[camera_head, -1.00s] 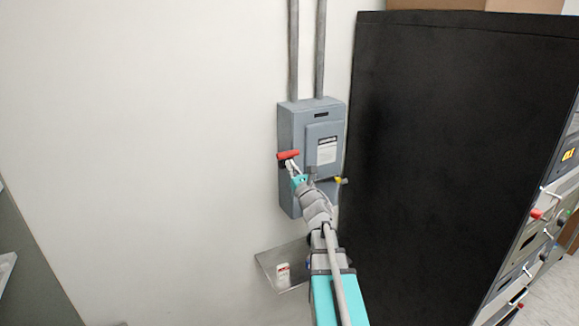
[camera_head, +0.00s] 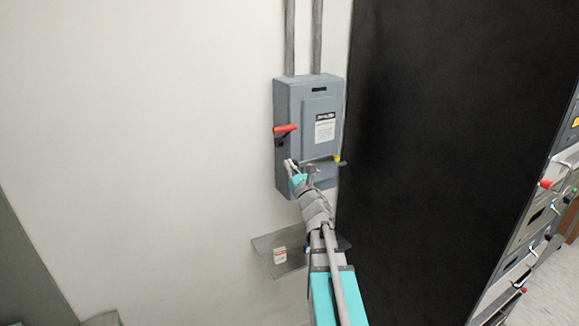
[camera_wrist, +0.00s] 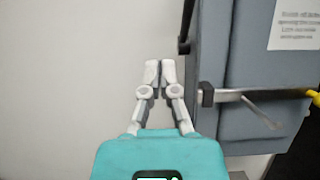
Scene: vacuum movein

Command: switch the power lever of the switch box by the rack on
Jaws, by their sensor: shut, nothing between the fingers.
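Only a dark part of the lever (camera_wrist: 186,30) shows in the wrist view. My gripper (camera_head: 289,163) is shut and empty, below the red handle and apart from it. In the wrist view my gripper (camera_wrist: 160,64) has its fingertips together beside the box's left side, before the wall.
A tall black rack (camera_head: 430,150) stands close to the right of the box. A latch bar with a yellow tip (camera_head: 337,158) sticks out at the box's lower front. A small metal shelf (camera_head: 262,243) is below, with a white item (camera_head: 280,255). Wall to the left is clear.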

